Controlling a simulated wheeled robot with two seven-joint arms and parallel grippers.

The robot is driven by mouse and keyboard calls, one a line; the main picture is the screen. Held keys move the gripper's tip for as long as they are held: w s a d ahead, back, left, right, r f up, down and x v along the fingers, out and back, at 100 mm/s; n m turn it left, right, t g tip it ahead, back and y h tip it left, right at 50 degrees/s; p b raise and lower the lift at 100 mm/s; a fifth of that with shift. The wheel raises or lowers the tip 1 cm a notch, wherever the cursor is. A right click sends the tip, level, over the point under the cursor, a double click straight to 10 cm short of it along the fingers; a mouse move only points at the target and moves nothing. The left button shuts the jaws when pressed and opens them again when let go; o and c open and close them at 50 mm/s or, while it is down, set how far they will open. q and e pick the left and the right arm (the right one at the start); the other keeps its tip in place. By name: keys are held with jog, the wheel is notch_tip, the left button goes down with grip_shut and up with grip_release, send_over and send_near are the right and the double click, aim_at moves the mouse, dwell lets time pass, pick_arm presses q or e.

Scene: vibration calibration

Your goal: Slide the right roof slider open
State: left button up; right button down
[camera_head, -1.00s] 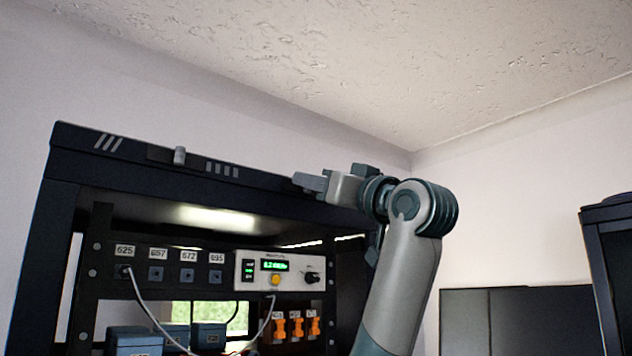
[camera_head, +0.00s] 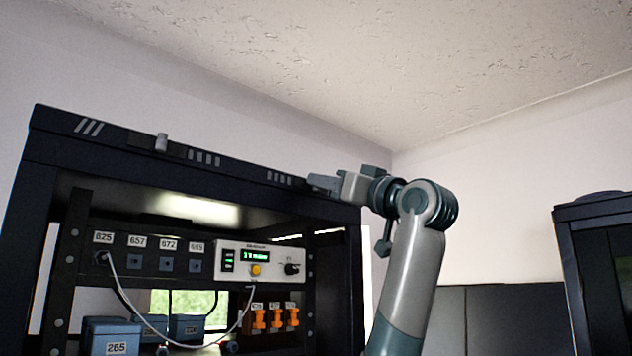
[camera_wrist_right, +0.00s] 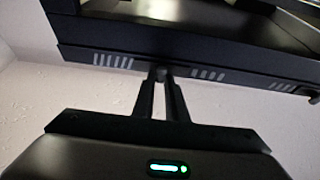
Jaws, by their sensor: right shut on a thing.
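The right roof slider's knob (camera_wrist_right: 160,73) is a small grey peg on the dark front beam of the rack's roof (camera_head: 110,140). My right gripper (camera_head: 322,183) is at the right part of that beam. In the right wrist view, the gripper (camera_wrist_right: 160,80) is shut on the knob, with light stripe marks on both sides of it. In the head view, the fingers hide this knob. The left slider's knob (camera_head: 161,142) stands upright further left on the beam. My left gripper is not in view.
Below the roof, the rack holds a panel with a green display (camera_head: 255,255), orange switches (camera_head: 275,318), blue boxes (camera_head: 112,337) and cables. Another dark cabinet (camera_head: 590,230) stands at the right. The space above the roof is clear.

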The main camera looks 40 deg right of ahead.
jog(key=c, duration=1.8)
grip_release()
jog(key=shift+d, duration=0.25)
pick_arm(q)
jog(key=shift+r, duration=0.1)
pick_arm(e)
jog(key=shift+o, duration=0.2)
jog(key=shift+d, duration=0.1)
jog(key=shift+s, duration=0.1)
